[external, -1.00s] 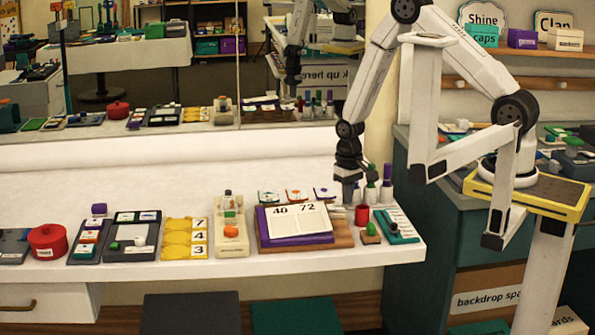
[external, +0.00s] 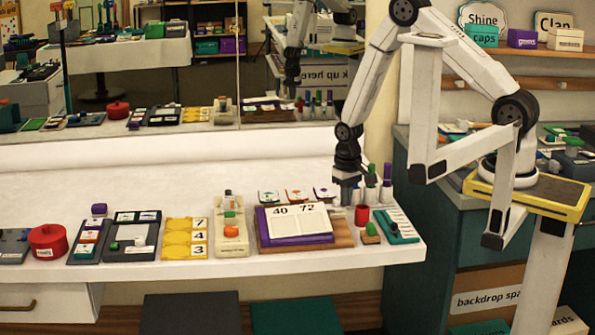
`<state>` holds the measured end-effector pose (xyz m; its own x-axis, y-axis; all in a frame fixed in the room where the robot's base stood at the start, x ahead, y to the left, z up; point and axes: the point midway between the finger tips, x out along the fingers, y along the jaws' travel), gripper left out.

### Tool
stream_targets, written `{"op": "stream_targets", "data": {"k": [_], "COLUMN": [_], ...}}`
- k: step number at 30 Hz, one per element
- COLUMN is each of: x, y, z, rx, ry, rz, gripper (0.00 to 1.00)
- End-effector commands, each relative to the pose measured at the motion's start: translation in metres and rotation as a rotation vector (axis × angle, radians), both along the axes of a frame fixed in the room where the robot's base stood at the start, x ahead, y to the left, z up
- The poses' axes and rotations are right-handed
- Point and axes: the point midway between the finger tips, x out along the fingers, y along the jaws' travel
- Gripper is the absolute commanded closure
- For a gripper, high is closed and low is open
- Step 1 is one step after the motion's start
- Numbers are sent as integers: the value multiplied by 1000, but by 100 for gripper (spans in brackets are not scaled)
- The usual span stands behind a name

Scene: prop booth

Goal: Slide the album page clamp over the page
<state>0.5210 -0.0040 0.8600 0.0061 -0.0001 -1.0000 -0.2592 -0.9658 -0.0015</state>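The open album (external: 297,222) lies on a purple cover (external: 290,239) on a wooden board (external: 343,238). Its white pages show the numbers 40 and 72. I cannot make out the page clamp for certain at this size. My gripper (external: 347,198) points down just beyond the album's back right corner, in front of several capped bottles. Its fingertips are small and dark, so I cannot tell whether they are open or hold anything.
Bottles (external: 387,185) stand right of my gripper. A red cylinder (external: 362,214), a green-topped block (external: 370,234) and a teal card holder (external: 397,226) sit right of the album. A beige stand (external: 231,240) is on its left.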

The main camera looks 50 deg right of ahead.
Motion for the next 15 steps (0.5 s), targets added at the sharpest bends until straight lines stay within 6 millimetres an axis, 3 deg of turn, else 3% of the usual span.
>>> {"op": "stream_targets", "data": {"k": [15], "x": [0], "y": [5], "z": [-5], "rx": [0], "ry": [15], "rz": [1], "gripper": [100]}}
